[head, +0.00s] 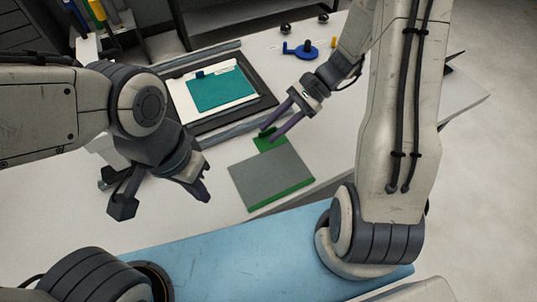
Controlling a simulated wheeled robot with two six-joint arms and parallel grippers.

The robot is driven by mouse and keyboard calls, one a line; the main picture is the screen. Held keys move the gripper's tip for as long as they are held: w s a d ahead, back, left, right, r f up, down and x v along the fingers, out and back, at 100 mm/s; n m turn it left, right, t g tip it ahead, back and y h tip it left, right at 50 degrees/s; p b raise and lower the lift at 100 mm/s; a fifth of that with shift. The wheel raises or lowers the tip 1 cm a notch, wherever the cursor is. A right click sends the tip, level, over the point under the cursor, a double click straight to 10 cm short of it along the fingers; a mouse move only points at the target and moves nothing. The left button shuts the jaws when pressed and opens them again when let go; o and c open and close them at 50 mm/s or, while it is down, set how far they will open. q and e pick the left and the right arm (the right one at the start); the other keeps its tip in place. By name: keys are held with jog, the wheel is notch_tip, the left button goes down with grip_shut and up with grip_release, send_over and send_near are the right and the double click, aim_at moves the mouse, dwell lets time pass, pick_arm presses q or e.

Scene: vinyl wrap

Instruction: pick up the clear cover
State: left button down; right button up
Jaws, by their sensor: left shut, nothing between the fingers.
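I cannot make out a clearly transparent cover. A flat grey rectangular panel (272,178) with a green edge lies on the white table; whether a clear sheet is on it I cannot tell. A small green piece (269,145) is at its far edge. My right gripper (269,133) points down at this green piece, its two purple-grey fingers apart; whether they touch it is unclear. My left gripper (205,190) is shut and empty, to the left of the grey panel and apart from it.
A black-framed tray (262,101) behind holds a white board (181,100) with a teal sheet (221,91). Grey bars lie along its far and near sides. A blue tool (305,50) lies at the back.

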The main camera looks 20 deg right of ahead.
jog(key=w+d+f+m+t, duration=0.1)
jog(key=d+m, duration=0.1)
jog(key=w+d+f+m+t+y, duration=0.1)
jog(key=d+m, duration=0.1)
jog(key=d, duration=0.1)
jog(key=w+d+f+m+t+y, duration=0.1)
jog(key=d+m+t, duration=0.1)
jog(key=shift+w+d, duration=0.2)
jog(key=shift+w, duration=0.15)
jog(key=shift+w+d+f+m+t+p, duration=0.15)
jog(key=shift+f+m+t+p, duration=0.15)
jog(key=shift+t, duration=0.1)
jog(key=shift+y, duration=0.3)
jog(key=p+x, duration=0.1)
jog(key=x, duration=0.4)
jog(key=shift+d, duration=0.1)
jog(key=p+x, duration=0.1)
jog(key=x, duration=0.3)
jog(key=shift+a+f, duration=0.1)
jog(key=shift+a, duration=0.15)
jog(key=shift+a+f, duration=0.2)
jog(key=shift+a, duration=0.1)
jog(key=shift+c, duration=0.3)
grip_shut()
